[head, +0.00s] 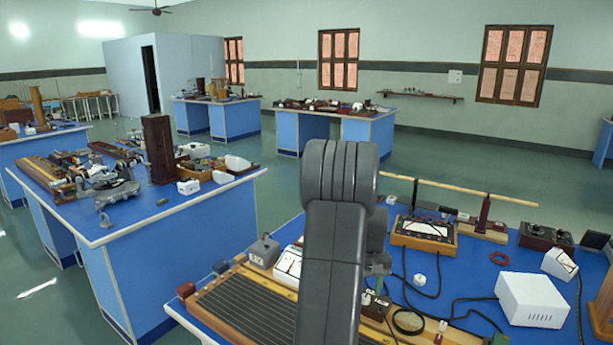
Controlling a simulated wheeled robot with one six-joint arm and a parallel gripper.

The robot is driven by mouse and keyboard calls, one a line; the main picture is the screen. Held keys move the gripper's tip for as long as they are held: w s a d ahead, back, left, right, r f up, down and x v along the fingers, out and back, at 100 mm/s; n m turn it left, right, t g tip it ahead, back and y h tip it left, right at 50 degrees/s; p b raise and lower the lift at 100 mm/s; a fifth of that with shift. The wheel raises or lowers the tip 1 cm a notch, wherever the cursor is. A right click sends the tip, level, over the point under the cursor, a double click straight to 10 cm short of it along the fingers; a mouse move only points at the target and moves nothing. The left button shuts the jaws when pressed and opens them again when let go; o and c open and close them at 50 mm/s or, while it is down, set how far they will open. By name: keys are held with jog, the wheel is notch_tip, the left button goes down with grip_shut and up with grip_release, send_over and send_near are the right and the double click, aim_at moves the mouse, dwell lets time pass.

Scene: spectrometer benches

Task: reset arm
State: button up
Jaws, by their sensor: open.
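My grey arm (335,230) rises from the bottom middle of the head view and bends at a thick ribbed joint. It stands in front of the near blue bench (455,275) and covers part of its top. A darker part of my arm shows just right of the upper link. My gripper cannot be made out; it seems hidden behind the arm links. I see nothing held.
The near bench carries a ribbed wooden board (245,305), a wood-framed meter (424,233), a white box (530,300) and loose black cables. Another crowded blue bench (110,232) stands at left. Open floor (280,190) lies between the benches.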

jog(key=shift+f, duration=0.85)
notch_tip(320, 180, up, 14)
notch_tip(320, 180, down, 14)
jog(key=shift+s+r, duration=0.1)
jog(key=shift+m, duration=0.3)
jog(key=m+p, duration=0.1)
jog(key=m, duration=0.4)
jog(key=shift+m, duration=0.3)
jog(key=m+p, duration=0.1)
jog(key=m, duration=0.4)
jog(key=shift+m, duration=0.4)
jog(key=shift+r, duration=3)
